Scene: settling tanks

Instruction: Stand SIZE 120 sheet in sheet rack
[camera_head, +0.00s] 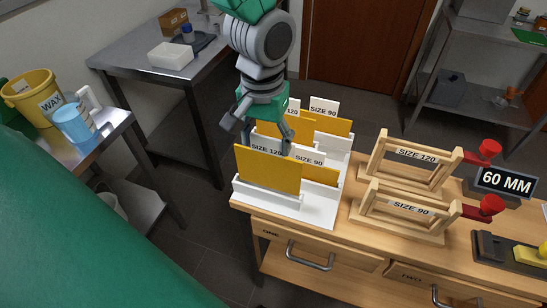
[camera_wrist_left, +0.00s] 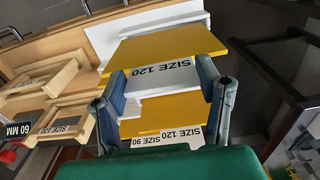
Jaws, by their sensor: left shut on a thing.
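My left gripper (camera_head: 262,142) is low over the white sheet rack (camera_head: 318,212), and is shut on the SIZE 120 sheet. In the left wrist view its fingers (camera_wrist_left: 161,88) are at the two sides of a white panel marked SIZE 120 (camera_wrist_left: 165,76). The large yellow front panel (camera_head: 268,172) stands upright just in front of it, low in the rack; I cannot tell whether panel and label are one piece. A shorter yellow sheet, SIZE 90 (camera_head: 321,176), stands beside it. More yellow sheets (camera_head: 333,126) stand behind. My right gripper is not in view.
Wooden frames marked SIZE 120 (camera_head: 414,157) and SIZE 90 (camera_head: 408,209) stand right of the rack on the wooden bench. Red knobs (camera_head: 490,149) and a 60 MM sign (camera_head: 506,181) lie further right. A WAX bucket (camera_head: 38,98) and blue cup (camera_head: 75,124) stand at left.

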